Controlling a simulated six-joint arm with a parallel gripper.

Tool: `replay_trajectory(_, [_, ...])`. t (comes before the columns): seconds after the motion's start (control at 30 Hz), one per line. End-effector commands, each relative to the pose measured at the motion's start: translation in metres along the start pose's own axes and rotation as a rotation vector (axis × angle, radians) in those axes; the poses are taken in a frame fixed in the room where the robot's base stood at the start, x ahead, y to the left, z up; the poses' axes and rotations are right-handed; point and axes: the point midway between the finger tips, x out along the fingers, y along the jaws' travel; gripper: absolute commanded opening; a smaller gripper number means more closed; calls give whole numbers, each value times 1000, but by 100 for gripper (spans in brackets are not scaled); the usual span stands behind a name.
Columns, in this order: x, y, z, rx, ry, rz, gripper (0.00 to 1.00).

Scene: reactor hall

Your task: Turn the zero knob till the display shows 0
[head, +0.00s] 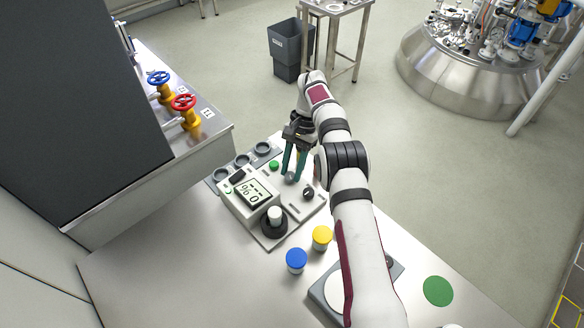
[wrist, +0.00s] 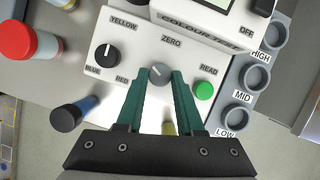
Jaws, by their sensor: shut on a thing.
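The zero knob (wrist: 159,73) is a small grey knob under the printed word ZERO on the white colour tester (wrist: 205,58). My gripper (wrist: 160,76) is shut on it, one green finger on each side; the tips touch or nearly touch its sides. In the head view my gripper (head: 289,177) reaches down onto the tester's panel. The display (head: 253,194) is lit and tilted in that view; it seems to read dashes above and "% 0" below, but is too small to be certain. In the wrist view only its lower edge shows.
Close to my fingers are a black selector knob (wrist: 107,53) and a green READ button (wrist: 204,91). Wells marked LOW, MID and HIGH (wrist: 256,78) line one side. Blue-capped (head: 296,260) and yellow-capped (head: 322,236) vials stand before the tester. A dark-capped blue vial (wrist: 66,117) is near my left finger.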

Motion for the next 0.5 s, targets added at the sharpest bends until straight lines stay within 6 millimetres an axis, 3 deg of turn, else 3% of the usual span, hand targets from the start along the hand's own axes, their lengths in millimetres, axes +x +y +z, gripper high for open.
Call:
replay_trajectory(0.03, [0,0,0,0,1,1,42])
replay_trajectory(0.17, [0,0,0,0,1,0,65])
replay_trajectory(0.5, [-4,0,1,0,2,-1,66])
